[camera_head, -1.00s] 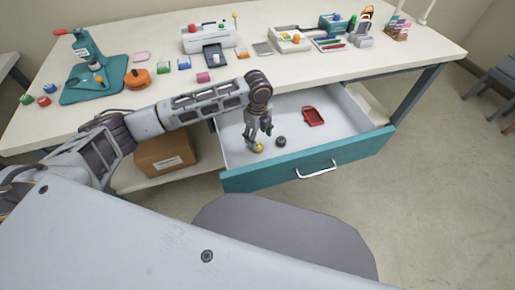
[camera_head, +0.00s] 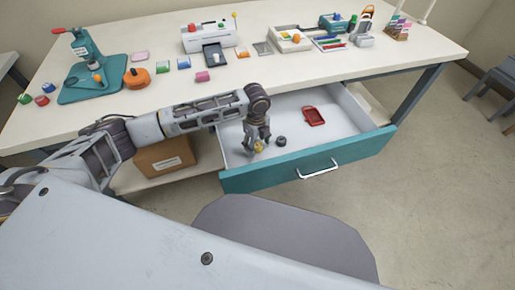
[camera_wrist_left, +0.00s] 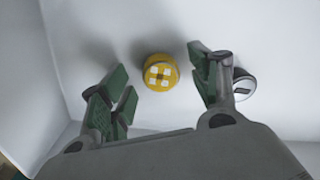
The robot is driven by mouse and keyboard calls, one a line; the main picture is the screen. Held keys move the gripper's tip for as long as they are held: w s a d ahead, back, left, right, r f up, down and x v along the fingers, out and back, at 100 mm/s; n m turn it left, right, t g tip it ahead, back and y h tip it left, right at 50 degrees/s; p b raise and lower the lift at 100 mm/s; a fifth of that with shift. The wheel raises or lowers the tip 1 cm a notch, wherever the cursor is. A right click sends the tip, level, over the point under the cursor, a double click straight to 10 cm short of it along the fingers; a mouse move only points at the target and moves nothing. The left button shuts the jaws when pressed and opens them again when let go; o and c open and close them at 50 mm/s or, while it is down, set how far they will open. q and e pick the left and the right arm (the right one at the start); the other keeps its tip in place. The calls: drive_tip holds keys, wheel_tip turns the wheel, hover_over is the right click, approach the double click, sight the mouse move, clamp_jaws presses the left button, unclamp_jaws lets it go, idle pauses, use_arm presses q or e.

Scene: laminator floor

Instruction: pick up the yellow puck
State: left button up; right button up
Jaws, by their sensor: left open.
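The yellow puck (camera_head: 259,147) lies in the open drawer, near its front left. In the left wrist view the yellow puck (camera_wrist_left: 160,72) shows a white pattern of squares on top and sits between the spread green finger pads, a little beyond them. My left gripper (camera_head: 257,146) is open and points down into the drawer over the puck, partly hiding it in the head view. In the left wrist view my left gripper (camera_wrist_left: 160,88) holds nothing. My right gripper is not in view.
A dark round puck (camera_head: 281,141) lies just right of the left gripper; in the wrist view this puck (camera_wrist_left: 243,84) is close beside the right finger. The worktop above holds several tools.

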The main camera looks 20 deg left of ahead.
sight(257, 145)
use_arm(q)
drive_tip(key=shift+f, duration=0.4)
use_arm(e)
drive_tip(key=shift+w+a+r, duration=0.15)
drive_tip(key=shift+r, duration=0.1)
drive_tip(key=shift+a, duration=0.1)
use_arm(q)
drive_tip(key=c, duration=1.1)
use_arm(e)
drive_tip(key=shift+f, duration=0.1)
use_arm(q)
drive_tip(key=shift+o, duration=0.2)
drive_tip(key=shift+r, duration=0.2)
drive_tip(key=shift+r, duration=0.55)
wheel_tip(257, 145, up, 9)
drive_tip(key=p, duration=0.2)
drive_tip(key=shift+f, duration=0.15)
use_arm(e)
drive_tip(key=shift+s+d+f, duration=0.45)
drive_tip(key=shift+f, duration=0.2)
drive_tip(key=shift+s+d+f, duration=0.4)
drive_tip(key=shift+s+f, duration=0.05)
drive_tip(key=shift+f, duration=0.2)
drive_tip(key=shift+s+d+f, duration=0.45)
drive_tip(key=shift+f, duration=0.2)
